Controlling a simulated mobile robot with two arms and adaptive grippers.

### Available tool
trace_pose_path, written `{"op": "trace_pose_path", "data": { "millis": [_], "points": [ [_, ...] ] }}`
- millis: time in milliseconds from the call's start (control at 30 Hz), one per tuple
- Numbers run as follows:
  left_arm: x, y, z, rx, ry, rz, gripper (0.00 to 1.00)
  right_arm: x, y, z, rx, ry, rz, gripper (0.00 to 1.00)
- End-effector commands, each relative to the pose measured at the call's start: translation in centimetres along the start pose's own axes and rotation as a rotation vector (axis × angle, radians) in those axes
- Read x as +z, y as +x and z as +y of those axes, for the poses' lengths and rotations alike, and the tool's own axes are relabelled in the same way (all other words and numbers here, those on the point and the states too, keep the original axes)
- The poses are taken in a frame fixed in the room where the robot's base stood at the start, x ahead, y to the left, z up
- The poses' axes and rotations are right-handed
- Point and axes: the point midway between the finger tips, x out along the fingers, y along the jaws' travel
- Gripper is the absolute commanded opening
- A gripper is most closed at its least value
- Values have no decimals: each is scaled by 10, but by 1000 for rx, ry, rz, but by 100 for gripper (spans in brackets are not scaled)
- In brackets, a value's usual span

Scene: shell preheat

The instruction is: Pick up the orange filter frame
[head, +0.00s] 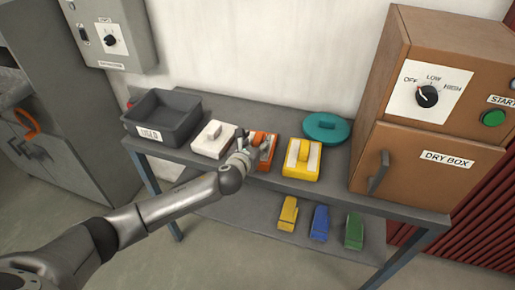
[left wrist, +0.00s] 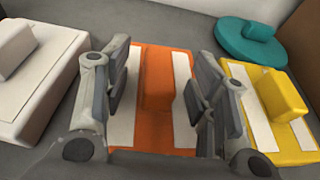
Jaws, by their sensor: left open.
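The orange filter frame (head: 267,152) lies on the grey table's upper shelf, between a white frame and a yellow one. In the left wrist view the orange frame (left wrist: 159,75) shows white strips and a raised orange block in its middle. My left gripper (head: 250,146) is over it in the head view and partly hides it. In the left wrist view my left gripper (left wrist: 156,90) is open, with its fingers on either side of the raised block. I cannot tell whether the fingers touch it. My right gripper does not show.
A white frame (head: 212,140) is close on the left and a yellow frame (head: 302,160) on the right. A teal round lid (head: 326,128) lies behind. A dark bin (head: 163,116) and a dry box (head: 412,165) flank them. Coloured blocks sit on the lower shelf (head: 260,226).

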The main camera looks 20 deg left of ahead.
Motion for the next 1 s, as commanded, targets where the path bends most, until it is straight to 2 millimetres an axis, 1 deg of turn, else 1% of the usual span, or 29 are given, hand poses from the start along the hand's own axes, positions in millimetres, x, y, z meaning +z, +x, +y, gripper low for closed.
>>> {"op": "trace_pose_path", "data": {
  "millis": [100, 367, 467, 800, 1000],
  "points": [
    [1, 7, 0, -1, 0, -1, 53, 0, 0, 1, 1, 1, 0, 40],
    [0, 8, 0, 0, 0, -1, 53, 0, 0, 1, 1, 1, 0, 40],
    [0, 8, 0, 0, 0, 0, 43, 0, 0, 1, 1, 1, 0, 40],
    [0, 8, 0, -1, 1, 0, 0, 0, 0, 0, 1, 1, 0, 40],
    [1, 8, 0, -1, 1, -2, 0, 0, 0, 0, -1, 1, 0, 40]
  ]
}}
